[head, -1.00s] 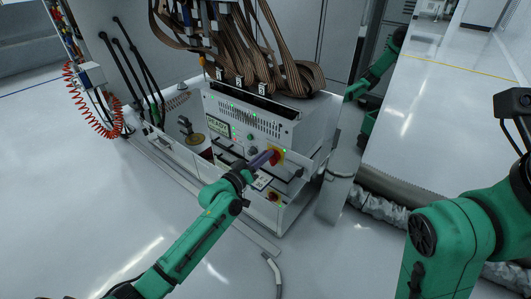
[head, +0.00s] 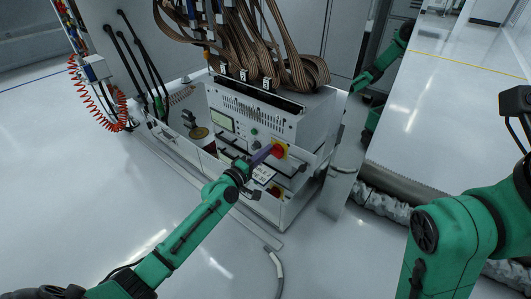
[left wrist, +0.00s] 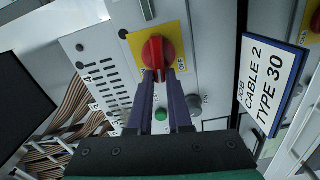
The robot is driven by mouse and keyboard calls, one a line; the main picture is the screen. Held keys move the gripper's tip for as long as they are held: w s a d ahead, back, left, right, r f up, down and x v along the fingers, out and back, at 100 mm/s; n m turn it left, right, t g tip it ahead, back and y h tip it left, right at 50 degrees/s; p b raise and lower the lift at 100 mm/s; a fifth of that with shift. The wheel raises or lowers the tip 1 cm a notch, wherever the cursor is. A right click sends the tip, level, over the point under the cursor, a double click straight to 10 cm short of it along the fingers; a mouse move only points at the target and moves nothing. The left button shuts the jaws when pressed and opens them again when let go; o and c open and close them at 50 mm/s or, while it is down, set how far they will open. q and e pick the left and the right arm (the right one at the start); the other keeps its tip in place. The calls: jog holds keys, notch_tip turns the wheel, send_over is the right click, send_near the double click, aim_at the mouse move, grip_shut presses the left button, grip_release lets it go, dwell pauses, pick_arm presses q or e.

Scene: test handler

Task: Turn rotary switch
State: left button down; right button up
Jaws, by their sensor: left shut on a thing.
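The red rotary switch (head: 279,150) sits on a yellow plate on the front panel of the white test handler (head: 262,125). In the left wrist view the red knob (left wrist: 157,52) has its grip bar pointing toward the bottom of the picture, with small OFF lettering beside it. My left gripper (head: 267,152) reaches it from the front left. Its two purple fingers (left wrist: 160,75) are shut on the switch's grip bar, one on each side. The fingers partly cover the panel behind. My right arm (head: 455,235) stands at the right; its gripper does not show.
Brown ribbon cables (head: 240,45) hang above the handler. A grey hose (head: 273,270) lies on the open floor in front.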

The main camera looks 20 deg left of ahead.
pick_arm(q)
jog(key=shift+f+n, duration=0.25)
jog(key=shift+n, duration=0.65)
jog(key=c, duration=0.8)
grip_release()
jog(key=shift+c, duration=0.2)
jog(key=v, duration=1.4)
jog(key=shift+s, duration=0.3)
